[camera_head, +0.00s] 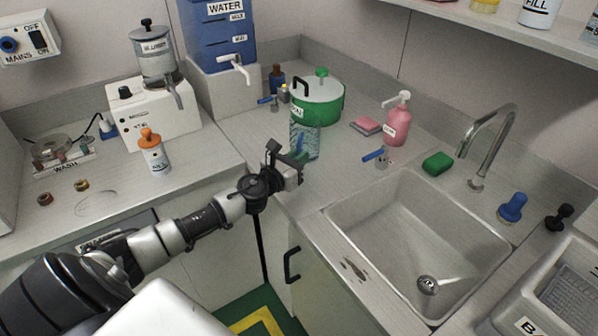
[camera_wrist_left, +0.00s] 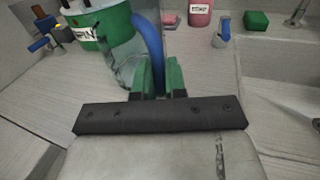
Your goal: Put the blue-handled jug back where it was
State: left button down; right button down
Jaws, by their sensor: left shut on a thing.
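The blue-handled jug is a clear, see-through vessel (camera_head: 305,142) standing about upright over the counter in front of the green pot. Whether its base touches the counter I cannot tell. In the left wrist view its clear body (camera_wrist_left: 120,60) and blue handle (camera_wrist_left: 149,35) show just beyond the fingers. My left gripper (camera_head: 292,162) is shut on the handle; its green-padded fingers (camera_wrist_left: 160,75) sit on either side of it. In the head view the gripper hides the handle. My right gripper is not in view.
A green pot (camera_head: 325,105) is close behind the jug. A pink bottle (camera_head: 396,122), pink sponge (camera_head: 366,125) and small blue-handled item (camera_head: 375,156) are to the right. The sink (camera_head: 345,222) lies to the front right. An orange-topped bottle (camera_head: 153,155) stands on the left counter.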

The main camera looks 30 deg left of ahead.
aim_at(311, 158)
pick_arm(q)
jog(key=shift+f+b, duration=0.8)
jog(key=shift+f, duration=0.95)
jog(key=shift+f, duration=0.15)
jog(key=c, duration=1.2)
grip_release()
jog(key=shift+r, duration=0.25)
jog(key=shift+s+a+f+b, duration=0.15)
jog(key=shift+s+b, duration=0.1)
jog(key=shift+s, duration=1.75)
jog(key=shift+s+a+r+b, duration=0.15)
jog(key=shift+s+b, duration=0.15)
jog(key=shift+s, duration=1.7)
jog(key=shift+s+a+f+b, duration=0.15)
jog(key=shift+s+b, duration=0.1)
jog(key=shift+s, duration=1.75)
